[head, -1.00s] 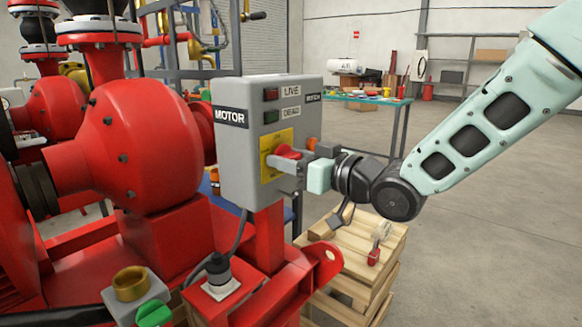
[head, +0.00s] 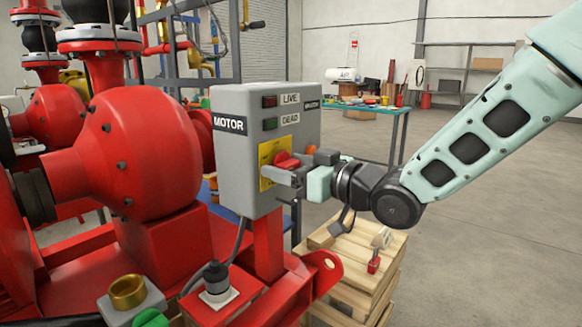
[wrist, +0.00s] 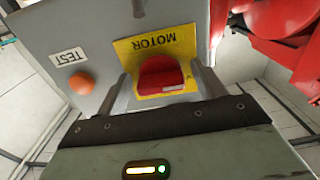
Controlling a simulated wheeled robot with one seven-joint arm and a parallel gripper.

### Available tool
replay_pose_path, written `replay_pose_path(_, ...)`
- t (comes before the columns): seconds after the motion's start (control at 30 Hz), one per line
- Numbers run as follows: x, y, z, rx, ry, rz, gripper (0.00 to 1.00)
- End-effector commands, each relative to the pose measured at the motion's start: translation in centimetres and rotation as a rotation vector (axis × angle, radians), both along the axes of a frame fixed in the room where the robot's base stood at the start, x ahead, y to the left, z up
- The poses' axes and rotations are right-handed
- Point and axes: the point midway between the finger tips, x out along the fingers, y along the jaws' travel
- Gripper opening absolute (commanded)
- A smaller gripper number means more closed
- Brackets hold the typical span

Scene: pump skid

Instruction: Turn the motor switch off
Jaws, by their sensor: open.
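The motor switch is a red rotary knob (head: 287,160) on a yellow plate (head: 266,152), on the front of a grey box labelled MOTOR. It also shows in the wrist view as a red knob (wrist: 160,76) beside the upside-down word MOTOR. My gripper (head: 301,168) is open at the box front, with one finger on each side of the knob. In the wrist view both fingers of my gripper (wrist: 166,88) flank the knob, with a visible gap on each side. The box also bears a LIVE lamp (head: 270,102) and a DEAD lamp (head: 270,124); neither looks clearly lit.
An orange TEST button (wrist: 81,82) sits on the box beside one finger. Red pump housings (head: 150,150) fill the left. A wooden pallet stack (head: 350,262) with a small red-bodied object (head: 374,265) stands below my arm. The floor at right is clear.

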Motion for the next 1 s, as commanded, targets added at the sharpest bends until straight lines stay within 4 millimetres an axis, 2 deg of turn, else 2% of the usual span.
replay_pose_path(0.13,-0.2,-0.4,0.1,0.001,-0.001,-0.001,0.69)
replay_pose_path(0.27,-1.2,-1.7,0.1,-0.001,-0.001,-0.002,0.69)
replay_pose_path(0.8,-8.9,-11.6,0.2,-0.001,0.001,-0.005,0.69)
replay_pose_path(0.87,-9.2,-11.9,-0.5,0.001,-0.007,-0.001,0.69)
replay_pose_path(1.0,-9.6,-12.5,-0.5,0.003,-0.010,0.003,0.69)
